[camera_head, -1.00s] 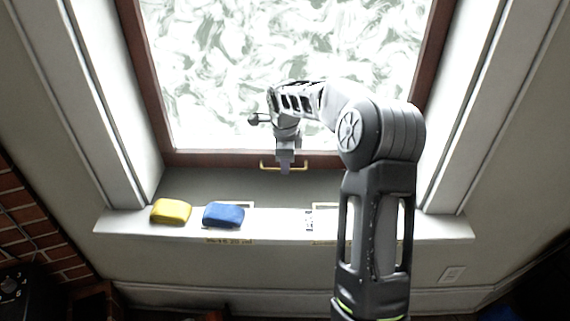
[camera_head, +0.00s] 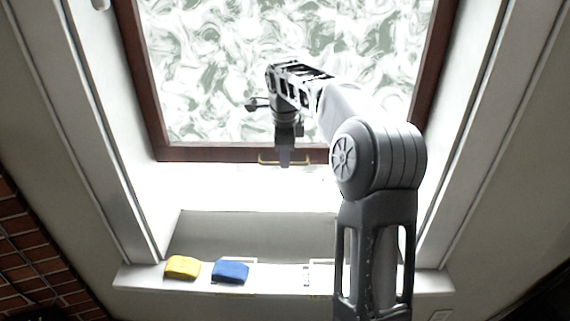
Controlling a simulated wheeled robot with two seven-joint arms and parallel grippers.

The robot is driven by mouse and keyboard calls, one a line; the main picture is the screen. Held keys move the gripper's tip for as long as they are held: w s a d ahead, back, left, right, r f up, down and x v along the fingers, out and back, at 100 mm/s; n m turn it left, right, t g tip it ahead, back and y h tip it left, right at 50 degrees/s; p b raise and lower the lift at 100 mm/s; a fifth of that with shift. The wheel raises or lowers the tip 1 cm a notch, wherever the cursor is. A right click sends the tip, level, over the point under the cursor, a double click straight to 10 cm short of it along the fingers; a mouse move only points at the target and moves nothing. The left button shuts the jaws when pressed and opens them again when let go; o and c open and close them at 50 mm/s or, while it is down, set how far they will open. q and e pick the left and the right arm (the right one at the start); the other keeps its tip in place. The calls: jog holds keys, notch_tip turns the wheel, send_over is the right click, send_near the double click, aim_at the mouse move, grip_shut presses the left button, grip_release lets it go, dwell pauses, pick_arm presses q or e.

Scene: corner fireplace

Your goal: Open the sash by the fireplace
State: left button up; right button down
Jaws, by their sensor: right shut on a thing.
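The sash has a dark brown frame and a patterned, frosted-looking pane (camera_head: 220,95) in the head view. Its bottom rail (camera_head: 210,153) carries a thin brass-coloured handle (camera_head: 264,160). My right gripper (camera_head: 285,160) is shut on the handle at the middle of the rail, pointing down. My right forearm hides the right part of the rail. A bright white gap (camera_head: 240,187) lies below the rail, above the grey inner ledge (camera_head: 250,233), so the sash stands raised. My left gripper is not in view.
A yellow block (camera_head: 182,268) and a blue block (camera_head: 230,271) lie on the white sill (camera_head: 145,276), left of my arm. White reveals flank the window on both sides. A brick wall (camera_head: 30,255) is at lower left.

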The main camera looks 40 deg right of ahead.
notch_tip(320, 180, up, 2)
jog(key=shift+w+r+p, duration=0.1)
jog(key=shift+p, duration=0.2)
jog(key=c, duration=1.5)
grip_release()
jog(key=shift+f, duration=0.2)
notch_tip(320, 180, up, 8)
jog(key=s, duration=0.1)
jog(key=shift+a+f, duration=0.15)
jog(key=shift+a, duration=0.3)
jog(key=shift+s+f, duration=0.1)
jog(key=shift+s, duration=0.1)
